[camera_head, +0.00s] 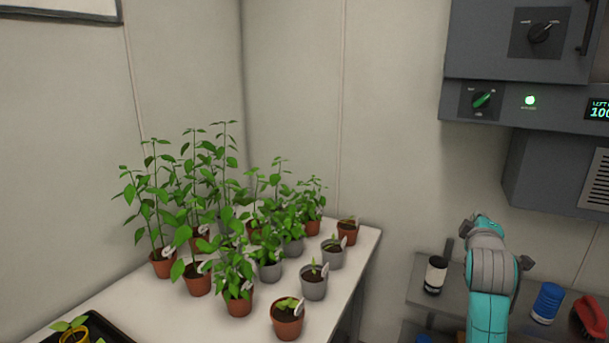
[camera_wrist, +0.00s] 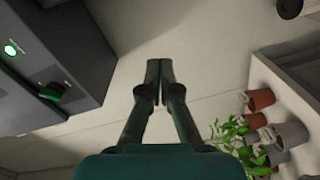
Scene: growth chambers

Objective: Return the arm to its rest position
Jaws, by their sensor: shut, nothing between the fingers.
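My arm (camera_head: 488,285), teal and grey, stands at the lower right of the head view, in front of a grey shelf. My gripper fingers are hidden behind the arm there. In the wrist view my gripper (camera_wrist: 159,64) shows with its two dark fingers together at the tips. It is empty and points at the bare pale wall, with nothing touching it.
A white table (camera_head: 330,291) holds several potted plants (camera_head: 238,297) at left and centre. A grey chamber unit (camera_head: 560,65) with knobs hangs at the upper right. A grey shelf (camera_head: 420,272) carries a dark jar (camera_head: 435,275), a blue spool (camera_head: 548,302) and a red brush (camera_head: 590,317).

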